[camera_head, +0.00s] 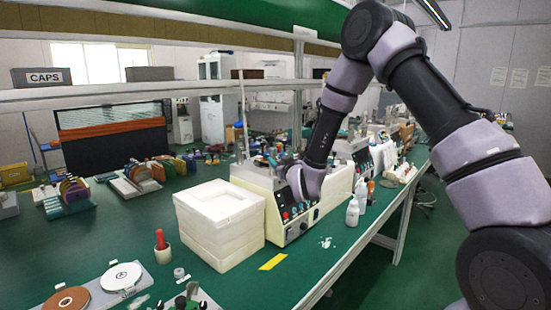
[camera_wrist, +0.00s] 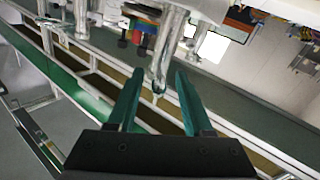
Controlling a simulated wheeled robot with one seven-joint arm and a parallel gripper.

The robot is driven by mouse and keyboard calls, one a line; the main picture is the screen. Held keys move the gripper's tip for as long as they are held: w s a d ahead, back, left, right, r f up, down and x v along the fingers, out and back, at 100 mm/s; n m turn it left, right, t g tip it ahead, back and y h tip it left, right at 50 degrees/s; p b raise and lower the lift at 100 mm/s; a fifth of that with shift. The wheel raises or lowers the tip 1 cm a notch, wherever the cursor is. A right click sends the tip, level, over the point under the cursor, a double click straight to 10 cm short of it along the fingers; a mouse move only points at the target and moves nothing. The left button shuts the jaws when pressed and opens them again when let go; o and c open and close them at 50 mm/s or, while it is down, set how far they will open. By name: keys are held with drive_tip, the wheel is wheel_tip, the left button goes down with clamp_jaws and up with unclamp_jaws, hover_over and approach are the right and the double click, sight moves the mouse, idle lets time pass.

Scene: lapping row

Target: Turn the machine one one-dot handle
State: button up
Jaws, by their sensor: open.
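A cream machine (camera_head: 331,197) with a row of small knobs and buttons on its front panel stands on the green bench in the head view. My wrist is over this machine and covers part of its top and panel. I cannot make out dot marks, so the one-dot handle cannot be told. In the wrist view my gripper (camera_wrist: 158,74) has two teal fingers spread apart. A shiny metal rod (camera_wrist: 160,62) with a rounded end shows between the fingertips. The fingers do not visibly touch it, and I cannot tell its distance.
A stack of white blocks (camera_head: 228,245) stands left of the machine. White bottles (camera_head: 352,212) stand at its right. A red-handled tool in a cup (camera_head: 162,247) and discs (camera_head: 121,277) are nearer. A shelf (camera_head: 130,91) crosses above the bench. A yellow strip (camera_head: 273,262) lies in front.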

sight(276, 155)
drive_tip(key=shift+x, duration=1.7)
clamp_jaws()
